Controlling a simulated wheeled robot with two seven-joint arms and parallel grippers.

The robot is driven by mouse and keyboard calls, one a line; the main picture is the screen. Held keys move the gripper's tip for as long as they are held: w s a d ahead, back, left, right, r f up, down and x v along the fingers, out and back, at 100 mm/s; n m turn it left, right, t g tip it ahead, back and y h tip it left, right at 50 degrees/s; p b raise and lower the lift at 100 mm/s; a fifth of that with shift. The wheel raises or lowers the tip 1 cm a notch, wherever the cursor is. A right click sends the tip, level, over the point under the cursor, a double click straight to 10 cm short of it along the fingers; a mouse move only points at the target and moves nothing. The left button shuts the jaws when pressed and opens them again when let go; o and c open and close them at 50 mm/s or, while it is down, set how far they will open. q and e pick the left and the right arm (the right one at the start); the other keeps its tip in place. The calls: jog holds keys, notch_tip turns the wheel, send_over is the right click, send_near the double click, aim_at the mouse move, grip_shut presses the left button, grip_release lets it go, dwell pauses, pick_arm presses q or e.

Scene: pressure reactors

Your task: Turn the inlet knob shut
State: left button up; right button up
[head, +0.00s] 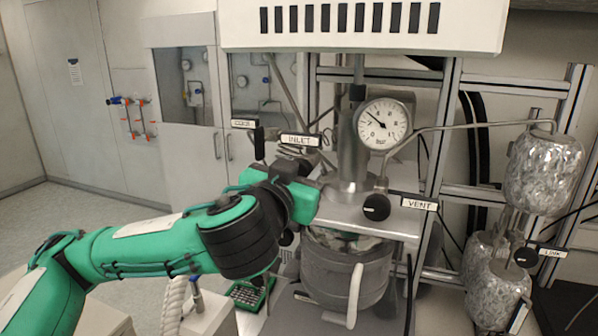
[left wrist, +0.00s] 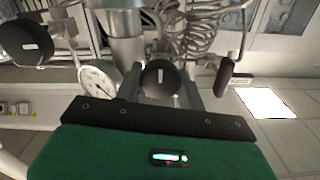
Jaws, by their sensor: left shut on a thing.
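The inlet knob (left wrist: 160,78) is a round black knob with a short pale mark, seen upright in the middle of the left wrist view. In the head view my gripper hides it, just below the INLET label (head: 299,140). My left gripper (left wrist: 163,90) has a finger on each side of the knob and is shut on it. In the head view my left gripper (head: 308,172) reaches in from the left, its fingertips hidden. My right gripper is not in view.
The pressure gauge (head: 384,123) stands to the right of my gripper, above the black VENT knob (head: 376,207). A black lever handle (head: 259,142) hangs close at the left. The grey reactor vessel (head: 346,270) is below. Mottled silver tanks (head: 543,172) stand at the right.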

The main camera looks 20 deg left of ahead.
pick_arm(q)
jog(key=m+b, duration=0.1)
jog(key=m, duration=0.2)
jog(key=shift+f, duration=0.1)
jog(key=m, duration=0.4)
jog(key=shift+d+m+b, duration=0.1)
jog(key=shift+m+b, duration=0.25)
jog(key=shift+m, duration=0.05)
jog(key=m, duration=0.4)
jog(key=shift+m, duration=0.3)
jog(key=m+p, duration=0.1)
jog(key=m, duration=0.4)
jog(key=shift+m, duration=0.3)
jog(key=o, duration=1)
jog(key=shift+c, duration=0.2)
